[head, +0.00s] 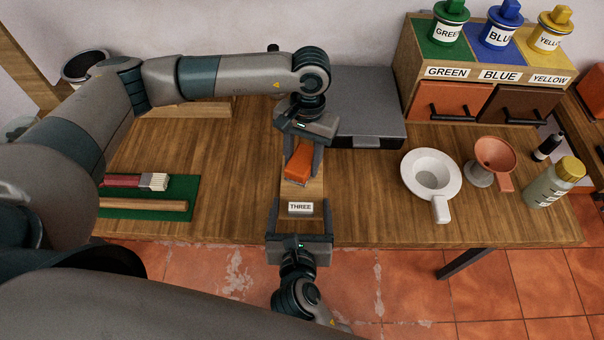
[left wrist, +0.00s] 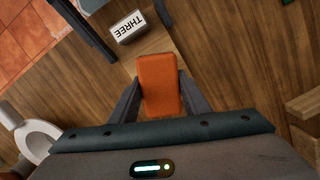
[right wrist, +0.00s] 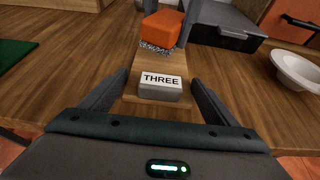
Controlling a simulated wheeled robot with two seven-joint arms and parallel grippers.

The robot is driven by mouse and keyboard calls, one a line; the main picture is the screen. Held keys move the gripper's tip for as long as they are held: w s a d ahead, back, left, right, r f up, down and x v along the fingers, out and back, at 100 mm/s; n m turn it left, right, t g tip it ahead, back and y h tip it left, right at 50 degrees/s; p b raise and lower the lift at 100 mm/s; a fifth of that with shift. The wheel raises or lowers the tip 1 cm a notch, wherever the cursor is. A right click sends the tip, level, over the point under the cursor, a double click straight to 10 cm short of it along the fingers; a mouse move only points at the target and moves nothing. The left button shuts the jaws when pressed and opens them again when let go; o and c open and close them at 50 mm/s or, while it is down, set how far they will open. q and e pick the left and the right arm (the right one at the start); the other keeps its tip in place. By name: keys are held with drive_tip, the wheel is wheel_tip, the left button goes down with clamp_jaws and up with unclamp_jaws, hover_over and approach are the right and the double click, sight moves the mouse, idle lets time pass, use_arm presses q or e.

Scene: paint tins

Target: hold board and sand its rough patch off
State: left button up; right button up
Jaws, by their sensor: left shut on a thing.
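A pale wooden board (head: 316,190) lies on the workbench, running away from its front edge. A block labelled THREE (head: 300,208) sits at the board's near end; it also shows in the right wrist view (right wrist: 160,86). My left gripper (head: 303,172) is shut on an orange sanding block (head: 299,160), at the board's farther part. A grey speckled rough patch (right wrist: 156,47) shows just below the orange block in the right wrist view; part of it is hidden. I cannot tell if block and board touch. My right gripper (head: 299,218) is open, its fingers either side of the board's near end.
A grey closed case (head: 362,105) stands behind the board. A white strainer bowl (head: 420,160), a copper funnel (head: 494,153) and bottles stand at right. A green mat (head: 180,215) with a brush (head: 152,181) and a stick (head: 145,204) lies at left. Bench between is clear.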

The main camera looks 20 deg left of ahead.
drive_tip(key=o, duration=0.3)
drive_tip(key=shift+s, duration=0.15)
drive_tip(key=v, duration=1.1)
drive_tip(key=shift+s+r, duration=0.2)
drive_tip(key=shift+s, duration=0.1)
drive_tip(key=shift+d, duration=0.1)
